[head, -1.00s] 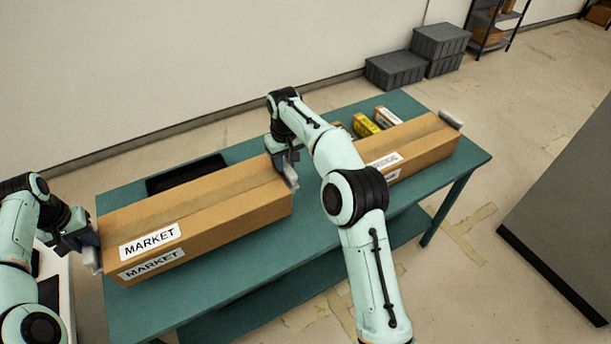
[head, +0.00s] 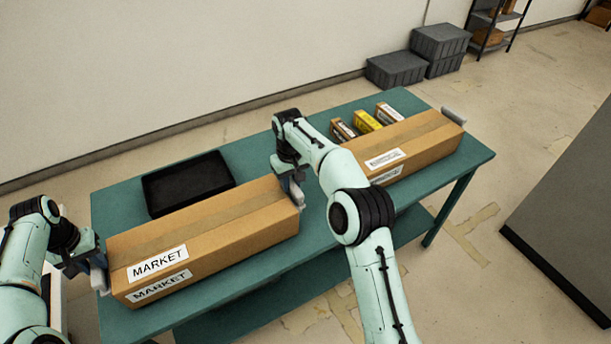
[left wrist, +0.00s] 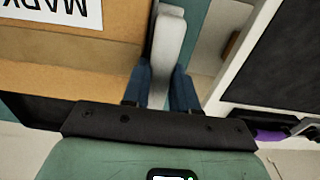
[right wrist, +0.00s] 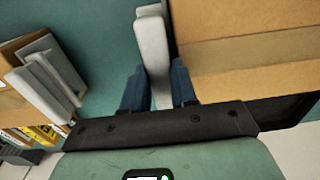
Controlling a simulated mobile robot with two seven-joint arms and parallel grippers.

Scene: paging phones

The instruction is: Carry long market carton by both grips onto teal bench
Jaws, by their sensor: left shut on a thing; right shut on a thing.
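The long market carton (head: 215,228), brown with white MARKET labels, lies lengthwise over the left half of the teal bench (head: 120,205). It looks level and low at the bench top; whether its underside touches is hard to tell. My left gripper (head: 95,272) is shut on the pale grip at the carton's left end; this grip (left wrist: 168,50) sits between the blue fingers in the left wrist view. My right gripper (head: 291,190) is shut on the grip at the right end, seen between the fingers in the right wrist view (right wrist: 152,50).
A black tray (head: 188,183) lies on the bench just behind the carton. A second brown carton (head: 420,143) stands at the bench's right end, with several small boxes (head: 367,121) behind it. Grey crates (head: 395,68) stand on the floor beyond. A grey block (head: 570,190) is at right.

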